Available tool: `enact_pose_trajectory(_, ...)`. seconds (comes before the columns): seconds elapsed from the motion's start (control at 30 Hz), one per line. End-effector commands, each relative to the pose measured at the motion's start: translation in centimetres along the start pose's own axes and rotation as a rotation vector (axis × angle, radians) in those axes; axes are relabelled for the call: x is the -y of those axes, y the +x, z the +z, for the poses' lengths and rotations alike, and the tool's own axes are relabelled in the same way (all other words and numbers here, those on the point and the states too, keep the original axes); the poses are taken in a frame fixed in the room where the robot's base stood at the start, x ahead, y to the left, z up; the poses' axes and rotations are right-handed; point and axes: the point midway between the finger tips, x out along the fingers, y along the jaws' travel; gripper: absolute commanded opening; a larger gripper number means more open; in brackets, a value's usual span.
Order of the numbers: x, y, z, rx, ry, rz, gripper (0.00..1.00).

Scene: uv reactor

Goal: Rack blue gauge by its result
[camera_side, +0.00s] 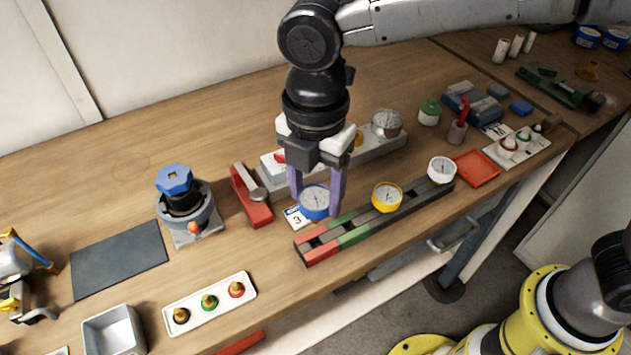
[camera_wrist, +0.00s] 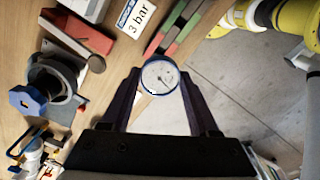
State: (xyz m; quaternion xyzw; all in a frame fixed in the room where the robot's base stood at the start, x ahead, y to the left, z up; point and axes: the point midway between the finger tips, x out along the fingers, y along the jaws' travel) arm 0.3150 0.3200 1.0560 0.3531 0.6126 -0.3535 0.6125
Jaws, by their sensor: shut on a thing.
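The blue gauge (camera_side: 314,203) has a blue rim and a white dial with a needle. It sits between the purple fingers of my gripper (camera_side: 317,200), which is shut on it. The wrist view shows the blue gauge (camera_wrist: 159,78) face-on between the fingertips (camera_wrist: 160,74). In the side view it overlaps the area behind the left part of the rack (camera_side: 345,238), which has red, green and dark grey sections. Its height over the table is hard to tell. A card marked 3 (camera_side: 298,217) lies beside it; the wrist view shows this card as "3 bar" (camera_wrist: 139,17).
A yellow gauge (camera_side: 387,197) and a white gauge (camera_side: 441,170) stand on the dark part of the rack. A grey test fixture (camera_side: 378,150) with a dial is behind. A red clamp-like block (camera_side: 252,197) is left. A red tray (camera_side: 477,168) is right.

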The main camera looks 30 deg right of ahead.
Motion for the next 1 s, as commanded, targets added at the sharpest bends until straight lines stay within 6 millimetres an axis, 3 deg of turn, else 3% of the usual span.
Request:
enact_pose_trajectory(0.5, 0.0, 4.1, 0.0, 0.0, 0.0, -0.001, 0.12)
enact_pose_trajectory(1.0, 0.0, 4.7, 0.0, 0.0, 0.0, 0.001, 0.12)
